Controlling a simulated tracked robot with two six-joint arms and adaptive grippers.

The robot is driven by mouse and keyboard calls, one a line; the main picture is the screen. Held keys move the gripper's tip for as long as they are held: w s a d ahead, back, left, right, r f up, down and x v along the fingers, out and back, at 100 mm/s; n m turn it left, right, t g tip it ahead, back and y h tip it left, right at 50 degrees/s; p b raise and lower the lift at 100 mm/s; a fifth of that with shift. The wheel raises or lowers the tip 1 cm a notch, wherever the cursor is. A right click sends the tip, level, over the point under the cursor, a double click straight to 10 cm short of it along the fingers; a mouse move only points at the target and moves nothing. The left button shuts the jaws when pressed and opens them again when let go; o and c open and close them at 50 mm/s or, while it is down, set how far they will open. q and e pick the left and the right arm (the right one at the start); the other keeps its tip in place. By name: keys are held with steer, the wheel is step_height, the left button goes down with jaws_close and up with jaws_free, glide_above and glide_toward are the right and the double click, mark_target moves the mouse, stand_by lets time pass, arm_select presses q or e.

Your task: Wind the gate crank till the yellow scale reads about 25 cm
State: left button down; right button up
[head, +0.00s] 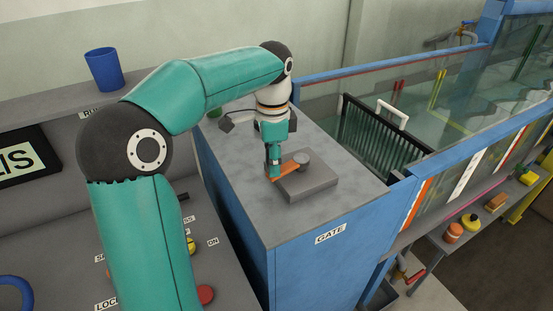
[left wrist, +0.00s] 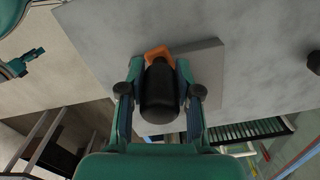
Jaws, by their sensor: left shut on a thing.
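The gate crank has an orange arm (head: 287,170) and a round grey hub (head: 303,159) on a grey block (head: 312,184), on top of the blue gate cabinet. My left gripper (head: 274,168) reaches down to the arm's outer end. In the left wrist view my left gripper (left wrist: 160,95) is shut around the crank's black handle (left wrist: 159,90), with part of the orange arm (left wrist: 158,52) beyond it. A yellow strip (head: 437,90) stands behind the flume glass; its marks are too small to read. A teal part, perhaps my right gripper (left wrist: 25,62), shows at the left wrist view's edge, jaws unclear.
The gate cabinet (head: 320,265) has bare top around the block. A dark slatted gate (head: 380,135) with a white handle stands in the flume to the right. A blue cup (head: 103,69) sits on the back ledge. Several small objects lie on the shelf at right.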

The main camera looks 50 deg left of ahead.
arm_select(q)
steer(key=shift+w+a+r, duration=0.1)
steer(key=c, duration=0.8)
jaws_free()
step_height(320, 180, up, 12)
steer(key=shift+f, duration=0.1)
